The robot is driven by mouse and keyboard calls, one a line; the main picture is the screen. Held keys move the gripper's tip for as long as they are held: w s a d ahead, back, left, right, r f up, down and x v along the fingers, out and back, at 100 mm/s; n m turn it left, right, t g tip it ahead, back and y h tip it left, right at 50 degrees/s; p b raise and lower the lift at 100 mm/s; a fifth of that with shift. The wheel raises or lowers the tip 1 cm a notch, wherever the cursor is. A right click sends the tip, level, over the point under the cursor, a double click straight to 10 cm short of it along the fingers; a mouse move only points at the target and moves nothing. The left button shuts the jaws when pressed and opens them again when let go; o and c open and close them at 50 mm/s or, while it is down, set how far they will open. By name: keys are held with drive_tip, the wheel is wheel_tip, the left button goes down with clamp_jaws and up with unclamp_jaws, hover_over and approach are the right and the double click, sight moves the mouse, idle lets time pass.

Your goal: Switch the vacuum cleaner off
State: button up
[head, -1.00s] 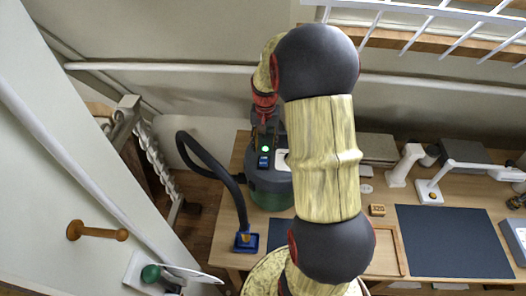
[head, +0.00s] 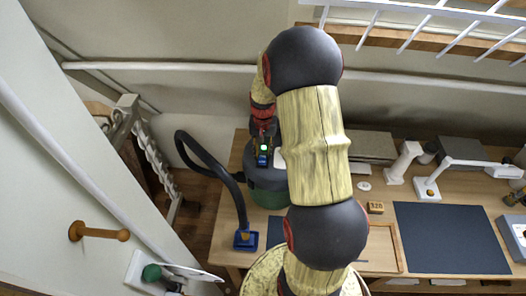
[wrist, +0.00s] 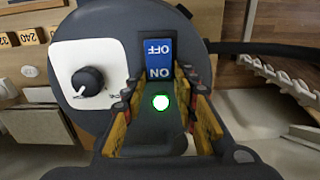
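The vacuum cleaner (head: 272,199) is a dark grey and green canister on the table, partly hidden behind my arm. Its blue rocker switch (head: 262,161) is marked OFF and ON and appears upside down in the wrist view (wrist: 159,60), with the OFF half farther from my gripper. A round green light (wrist: 160,102) glows near the ON end. My gripper (wrist: 158,84) is open and empty, its fingertips on either side of the ON end in that view. In the head view my gripper (head: 263,138) is just above the switch; contact cannot be told.
A white panel with a black knob (wrist: 88,83) sits beside the switch. The black hose (head: 207,160) curves left to a blue nozzle (head: 246,240). A white lamp (head: 428,188), a dark mat (head: 450,240) and a number block (head: 375,208) lie to the right.

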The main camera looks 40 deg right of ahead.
drive_tip(key=c, duration=0.6)
clamp_jaws()
drive_tip(key=b, duration=0.2)
drive_tip(key=t+h+b, duration=0.1)
drive_tip(key=b, duration=0.1)
drive_tip(key=shift+s+a+h, duration=0.15)
drive_tip(key=shift+a+h, duration=0.05)
drive_tip(key=shift+h, duration=0.1)
drive_tip(key=shift+s+r+t+h+b, duration=0.1)
drive_tip(key=shift+r+t+h+b, duration=0.2)
drive_tip(key=shift+t+b, duration=0.35)
drive_tip(key=o, duration=1)
unclamp_jaws()
